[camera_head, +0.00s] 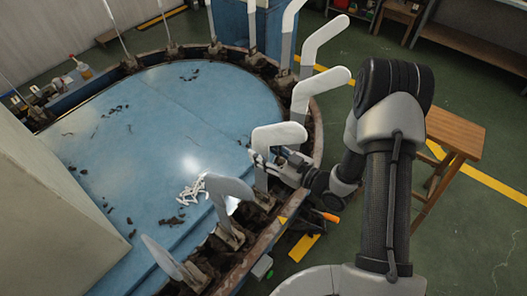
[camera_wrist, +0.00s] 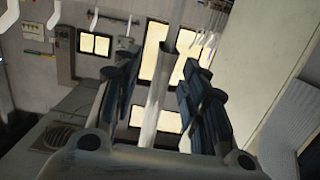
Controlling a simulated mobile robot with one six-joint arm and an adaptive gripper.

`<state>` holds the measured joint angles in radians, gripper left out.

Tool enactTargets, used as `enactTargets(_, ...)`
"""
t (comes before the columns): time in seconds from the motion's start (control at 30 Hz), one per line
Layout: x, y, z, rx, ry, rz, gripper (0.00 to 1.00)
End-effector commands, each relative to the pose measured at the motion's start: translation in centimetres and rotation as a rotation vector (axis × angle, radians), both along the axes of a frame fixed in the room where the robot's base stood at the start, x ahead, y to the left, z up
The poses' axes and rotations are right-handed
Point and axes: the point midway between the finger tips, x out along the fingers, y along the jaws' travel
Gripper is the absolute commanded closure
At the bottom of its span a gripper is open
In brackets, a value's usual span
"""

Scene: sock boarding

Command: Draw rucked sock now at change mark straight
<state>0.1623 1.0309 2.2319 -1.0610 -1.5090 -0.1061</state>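A white sock (camera_head: 280,134) sits on a foot-shaped grey form on the rim of the round blue machine in the head view. It covers the toe and upper part; the lower leg of the form is bare grey. Whether the sock is rucked is too small to tell. My gripper (camera_head: 264,163) is at this form's leg, just below the sock. In the wrist view my gripper (camera_wrist: 160,62) is open, its two dark fingers standing either side of a narrow, pale upright piece (camera_wrist: 158,105), with gaps showing on both sides.
Further white-topped forms (camera_head: 320,86) stand along the rim behind. Bare grey forms (camera_head: 228,187) stand nearer the front. A white heap (camera_head: 200,188) lies on the blue table (camera_head: 180,110). A yellow mark (camera_head: 303,248) is on the floor, with a wooden stool (camera_head: 455,130) at right.

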Motion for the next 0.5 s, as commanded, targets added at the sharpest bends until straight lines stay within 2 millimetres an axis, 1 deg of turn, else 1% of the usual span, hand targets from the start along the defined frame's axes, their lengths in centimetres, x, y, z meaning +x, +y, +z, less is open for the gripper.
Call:
enactTargets(0.37,-0.01,-0.06,0.03,0.001,-0.001,0.000,0.60)
enactTargets(0.5,-0.52,-0.88,-0.02,0.000,0.000,-0.003,0.60)
